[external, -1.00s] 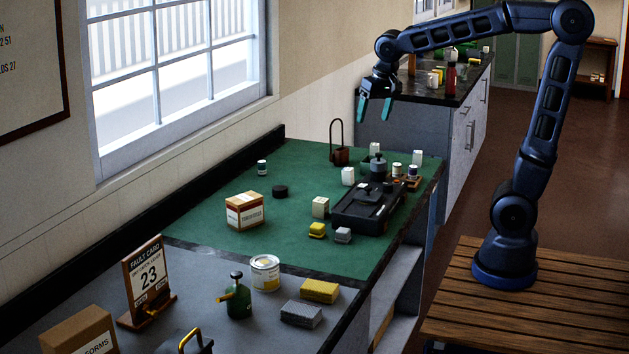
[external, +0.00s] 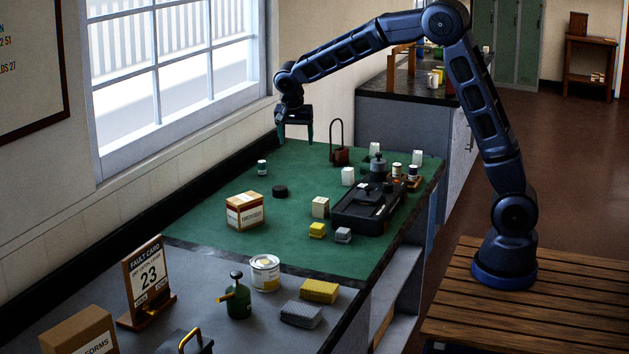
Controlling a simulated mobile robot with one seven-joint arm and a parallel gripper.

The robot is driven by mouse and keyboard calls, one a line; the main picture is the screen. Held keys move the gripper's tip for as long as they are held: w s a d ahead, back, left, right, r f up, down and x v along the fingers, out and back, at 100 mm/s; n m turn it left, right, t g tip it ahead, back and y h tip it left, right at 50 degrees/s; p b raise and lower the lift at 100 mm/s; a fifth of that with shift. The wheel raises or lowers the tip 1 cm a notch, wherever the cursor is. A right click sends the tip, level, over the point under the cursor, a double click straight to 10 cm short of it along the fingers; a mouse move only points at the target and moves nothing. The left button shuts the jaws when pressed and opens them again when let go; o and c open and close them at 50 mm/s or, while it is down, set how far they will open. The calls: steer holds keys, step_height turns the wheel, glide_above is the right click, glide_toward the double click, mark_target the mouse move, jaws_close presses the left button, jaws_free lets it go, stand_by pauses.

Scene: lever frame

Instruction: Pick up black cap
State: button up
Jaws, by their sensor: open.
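The black cap (external: 280,191) is a small dark round disc lying flat on the green mat (external: 215,215), left of the middle of the bench. My gripper (external: 295,142) hangs above the far part of the mat, fingers pointing down. It is open and empty. In the picture it is above and slightly right of the cap, clearly apart from it. Nothing hides the cap.
A cardboard box (external: 244,210) stands just in front of the cap. The window wall (external: 230,115) borders the left.

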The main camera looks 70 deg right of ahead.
mark_target(280, 187)
steer(key=w+d+f+m, duration=0.1)
steer(key=w+f, duration=0.2)
steer(key=f, duration=0.2)
steer(key=w+d+f+m+h, duration=0.1)
steer(key=w+f, duration=0.2)
steer(key=f, duration=0.2)
steer(key=w+d+f+m+g, duration=0.1)
steer(key=w+f, duration=0.2)
steer(key=f, duration=0.2)
steer(key=shift+d+f, duration=0.2)
steer(key=shift+d, duration=0.05)
steer(key=shift+d+x, duration=0.15)
steer(key=shift+x, duration=1.15)
steer(key=shift+d+x, duration=0.15)
steer(key=shift+x, duration=1.15)
steer(key=shift+w+r, duration=0.15)
steer(key=shift+w, duration=0.05)
steer(key=shift+c, duration=0.4)
steer(key=c, duration=0.9)
